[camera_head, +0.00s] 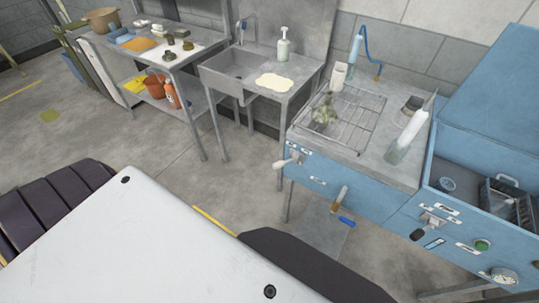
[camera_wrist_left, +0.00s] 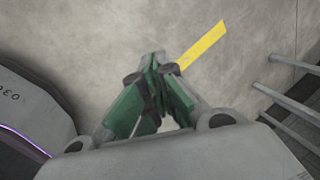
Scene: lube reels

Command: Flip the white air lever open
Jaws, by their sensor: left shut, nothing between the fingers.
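The lever with a white handle (camera_head: 287,161) sticks out from the left end of the blue cabinet's front in the head view. It points outward to the left; its exact setting is too small to tell. My left gripper (camera_wrist_left: 157,60) shows only in the left wrist view. Its green fingers are together at the tips with nothing between them, above bare concrete floor. The white lever is not visible in that view, and the gripper is apart from anything there. My right gripper is in neither view.
The blue cabinet (camera_head: 365,192) also carries a tan-handled part (camera_head: 340,194), a black-handled lever (camera_head: 418,234), a green button (camera_head: 482,245) and a gauge (camera_head: 503,276). A steel sink (camera_head: 238,75) stands to its left. Grey rods (camera_wrist_left: 285,110) show in the left wrist view.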

